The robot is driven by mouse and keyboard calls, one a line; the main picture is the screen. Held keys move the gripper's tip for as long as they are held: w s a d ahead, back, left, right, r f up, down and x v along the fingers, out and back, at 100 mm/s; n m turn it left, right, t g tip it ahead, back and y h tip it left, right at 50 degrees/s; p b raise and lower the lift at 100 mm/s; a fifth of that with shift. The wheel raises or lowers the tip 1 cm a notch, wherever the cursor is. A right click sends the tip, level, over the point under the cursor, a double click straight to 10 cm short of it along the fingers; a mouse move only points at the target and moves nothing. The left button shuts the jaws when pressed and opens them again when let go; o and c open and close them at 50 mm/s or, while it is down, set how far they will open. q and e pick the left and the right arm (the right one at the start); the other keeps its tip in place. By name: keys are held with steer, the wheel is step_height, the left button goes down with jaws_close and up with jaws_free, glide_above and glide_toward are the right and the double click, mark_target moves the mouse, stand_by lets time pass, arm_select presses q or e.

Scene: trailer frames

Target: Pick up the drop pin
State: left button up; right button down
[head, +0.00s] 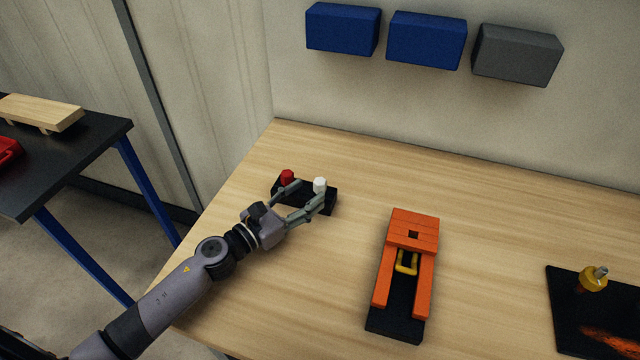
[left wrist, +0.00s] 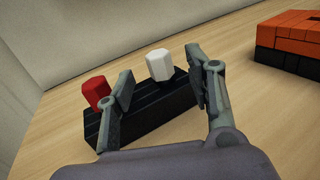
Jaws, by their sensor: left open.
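A black block (head: 290,197) on the wooden table carries a red pin head (head: 287,175) at its left and a white pin head (head: 320,184) at its right. I cannot tell which one is the drop pin. My left gripper (head: 309,191) is open at the block. In the left wrist view, the white pin head (left wrist: 158,65) shows between the two fingers and the red pin head (left wrist: 96,93) is outside the left finger. The fingers hide part of the block. I cannot tell whether they touch anything. My right gripper is not in view.
An orange and black fixture (head: 413,230) with a yellow handle (head: 406,262) stands right of the block. A black mat (head: 565,315) with a gold knob (head: 593,279) lies at far right. Blue bins (head: 342,29) and a grey bin (head: 517,55) hang on the wall.

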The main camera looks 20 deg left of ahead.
mark_target(315, 188)
arm_select(q)
steer(key=shift+w+d, duration=0.15)
steer(key=shift+w, duration=0.15)
steer(key=x, duration=0.1)
steer(key=p+x, duration=0.1)
steer(key=x, duration=0.2)
steer(key=shift+w+d+f+p, duration=0.15)
steer(key=shift+w+f+p, duration=0.1)
steer(key=shift+w+p, duration=0.1)
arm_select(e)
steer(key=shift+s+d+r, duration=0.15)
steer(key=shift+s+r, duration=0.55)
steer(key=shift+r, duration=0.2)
arm_select(q)
steer(key=shift+s, duration=0.1)
steer(key=shift+c, duration=0.5)
steer(key=c, duration=0.4)
jaws_close()
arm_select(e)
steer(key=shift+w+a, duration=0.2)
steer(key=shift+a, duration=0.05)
